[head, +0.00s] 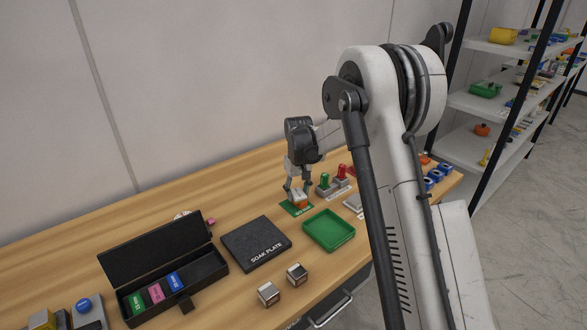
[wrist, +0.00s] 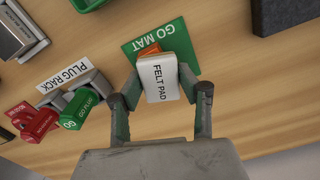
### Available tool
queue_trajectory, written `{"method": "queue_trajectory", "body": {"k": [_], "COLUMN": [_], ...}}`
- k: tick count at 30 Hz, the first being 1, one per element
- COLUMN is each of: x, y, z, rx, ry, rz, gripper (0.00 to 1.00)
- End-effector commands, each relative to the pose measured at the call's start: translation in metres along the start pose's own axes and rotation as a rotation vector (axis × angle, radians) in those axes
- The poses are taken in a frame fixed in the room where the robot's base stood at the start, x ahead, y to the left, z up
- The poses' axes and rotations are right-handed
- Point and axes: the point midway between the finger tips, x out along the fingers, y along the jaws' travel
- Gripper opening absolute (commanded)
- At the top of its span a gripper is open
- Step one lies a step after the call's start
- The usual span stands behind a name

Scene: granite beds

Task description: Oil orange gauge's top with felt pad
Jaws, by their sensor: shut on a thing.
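My gripper (head: 298,188) is low over the green GO MAT (head: 287,208), with a finger on each side of the white FELT PAD (wrist: 163,75). In the wrist view my gripper (wrist: 162,84) is shut on the pad, whose label faces the camera. The orange gauge (wrist: 149,49) shows as an orange edge beyond the pad, over the GO MAT (wrist: 183,42). Orange also shows below the fingers in the head view (head: 300,204). The pad hides most of the gauge. I cannot tell whether pad and gauge touch.
The PLUG RACK (wrist: 72,90) with green and red plugs stands close beside the mat. A green tray (head: 328,246) and the dark SOAK PLATE (head: 257,237) lie nearby. An open black case (head: 150,255) holds labelled blocks. Two metal-sided blocks (head: 268,294) stand near the front edge.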

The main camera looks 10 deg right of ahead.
Motion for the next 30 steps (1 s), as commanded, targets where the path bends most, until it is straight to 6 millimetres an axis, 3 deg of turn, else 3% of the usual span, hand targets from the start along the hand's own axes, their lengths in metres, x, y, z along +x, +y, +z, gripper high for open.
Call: {"method": "queue_trajectory", "body": {"k": [8, 21, 30], "x": [-0.004, 0.001, 0.000], "y": [-0.003, 0.004, 0.000], "z": [-0.018, 0.022, -0.001], "rx": [0.002, -0.003, -0.001], "ry": [0.000, 0.000, 0.000], "rz": [0.000, 0.000, 0.000], "gripper": [0.00, 0.00, 0.00]}}
